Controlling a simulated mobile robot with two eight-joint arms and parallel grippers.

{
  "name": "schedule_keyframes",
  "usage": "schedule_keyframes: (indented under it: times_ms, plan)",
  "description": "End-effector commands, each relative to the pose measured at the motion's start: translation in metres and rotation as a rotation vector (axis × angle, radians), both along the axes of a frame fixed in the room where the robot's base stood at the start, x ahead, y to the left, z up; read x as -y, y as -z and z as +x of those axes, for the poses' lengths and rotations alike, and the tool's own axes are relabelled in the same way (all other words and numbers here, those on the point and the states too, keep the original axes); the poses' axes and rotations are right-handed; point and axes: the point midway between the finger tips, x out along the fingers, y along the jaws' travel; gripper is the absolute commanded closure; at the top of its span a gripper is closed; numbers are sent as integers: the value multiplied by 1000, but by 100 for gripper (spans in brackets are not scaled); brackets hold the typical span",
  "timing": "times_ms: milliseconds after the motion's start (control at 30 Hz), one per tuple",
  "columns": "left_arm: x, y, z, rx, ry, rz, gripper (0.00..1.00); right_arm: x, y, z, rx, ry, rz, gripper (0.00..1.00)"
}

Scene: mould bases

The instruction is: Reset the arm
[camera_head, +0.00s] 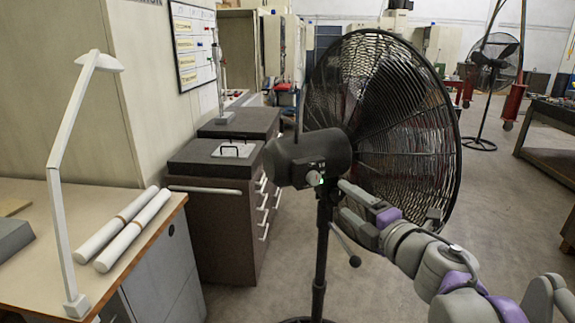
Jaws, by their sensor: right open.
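My right arm comes in from the lower right, and its gripper (344,203) is open behind the large black pedestal fan (322,240). Its upper finger ends close to the knob (314,178) on the back of the fan's motor housing (290,160). I cannot tell whether the finger touches the knob or the housing. Nothing shows between the fingers. The wrist hides part of the fan's cage. My left gripper is not in view.
A desk (35,196) on the left holds a white lamp (62,180) and two white rolls (120,230). Dark drawer cabinets (215,212) stand beside it. A second fan (492,62) and a workbench (550,150) are at the back right. The floor between is clear.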

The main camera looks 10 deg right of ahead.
Motion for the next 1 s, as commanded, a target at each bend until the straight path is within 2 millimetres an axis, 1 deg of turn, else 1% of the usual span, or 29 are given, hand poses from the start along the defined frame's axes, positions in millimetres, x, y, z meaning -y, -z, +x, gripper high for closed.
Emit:
schedule_keyframes:
  times_ms: [67, 133, 167, 200, 267, 333, 367, 400, 467, 500, 567, 600, 700, 800, 833, 900, 1000]
  plan:
    - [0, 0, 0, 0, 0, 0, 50, 5, 3, -2, 4, 57, 69, 30]
    - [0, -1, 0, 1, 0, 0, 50, 18, 12, -5, 0, 158, 184, 30]
    - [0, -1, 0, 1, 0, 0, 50, 24, 19, -9, -6, 211, 248, 30]
    - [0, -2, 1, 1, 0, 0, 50, 34, 31, -15, -22, 290, 348, 30]
    - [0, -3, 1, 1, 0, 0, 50, 48, 60, -29, -68, 419, 511, 30]
    - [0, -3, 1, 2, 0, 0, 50, 58, 103, -51, -150, 567, 708, 30]
    - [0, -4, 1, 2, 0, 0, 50, 59, 124, -62, -193, 626, 788, 30]
    - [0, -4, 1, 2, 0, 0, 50, 59, 152, -76, -255, 699, 883, 30]
    - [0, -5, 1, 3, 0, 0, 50, 54, 191, -100, -353, 797, 1008, 30]
    - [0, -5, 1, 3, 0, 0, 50, 47, 216, -116, -424, 856, 1082, 30]
    - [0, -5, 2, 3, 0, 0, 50, 34, 251, -140, -531, 934, 1178, 30]
    - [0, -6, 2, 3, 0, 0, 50, 25, 271, -156, -601, 980, 1230, 30]
    - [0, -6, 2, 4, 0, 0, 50, 0, 309, -191, -761, 1072, 1328, 30]
    - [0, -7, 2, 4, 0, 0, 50, -19, 333, -216, -880, 1130, 1384, 30]
    - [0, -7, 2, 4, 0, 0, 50, -24, 338, -222, -906, 1143, 1394, 30]
    - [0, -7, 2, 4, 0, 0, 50, -31, 345, -231, -948, 1161, 1411, 30]
    - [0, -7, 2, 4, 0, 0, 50, -34, 348, -236, -973, 1174, 1419, 30]
